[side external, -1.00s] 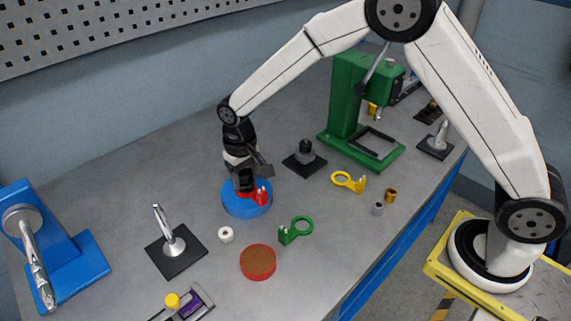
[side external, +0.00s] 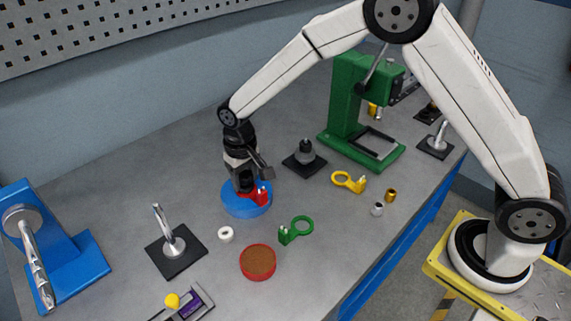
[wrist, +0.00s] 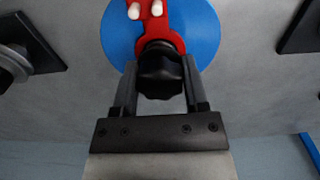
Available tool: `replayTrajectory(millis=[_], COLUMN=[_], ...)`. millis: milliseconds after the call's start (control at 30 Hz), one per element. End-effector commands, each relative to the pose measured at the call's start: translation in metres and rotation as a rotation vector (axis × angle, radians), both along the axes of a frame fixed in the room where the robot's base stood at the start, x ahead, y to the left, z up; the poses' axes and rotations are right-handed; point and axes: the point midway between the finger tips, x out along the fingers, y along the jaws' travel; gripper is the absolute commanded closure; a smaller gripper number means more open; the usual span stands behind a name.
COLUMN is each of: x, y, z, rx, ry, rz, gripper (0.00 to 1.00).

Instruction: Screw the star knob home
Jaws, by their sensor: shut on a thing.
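The black star knob (wrist: 160,70) sits between the fingers of my gripper (wrist: 158,88), which is shut on it. A red bracket (wrist: 157,30) with white pegs lies under the knob, on a round blue base (wrist: 115,32). In the side view my gripper (side external: 245,188) points down over the blue base (side external: 240,208), and the red bracket (side external: 262,194) shows at its right. The knob is hidden behind the fingers there. The knob's thread and its seat are hidden, so I cannot tell how deep it sits.
A black post on a plate (side external: 305,158) and a green press (side external: 350,115) stand behind. A silver post (side external: 172,240) stands at left. Bare table lies between them.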

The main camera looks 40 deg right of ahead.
Motion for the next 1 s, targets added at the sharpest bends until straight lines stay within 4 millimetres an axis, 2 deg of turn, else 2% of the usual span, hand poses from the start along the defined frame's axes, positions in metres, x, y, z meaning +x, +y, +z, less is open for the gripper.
replayTrajectory(millis=[1000], x=[0.0001], y=[0.0000], z=[-0.0070], rx=[0.000], ry=[0.001], rz=[0.000], gripper=[0.99])
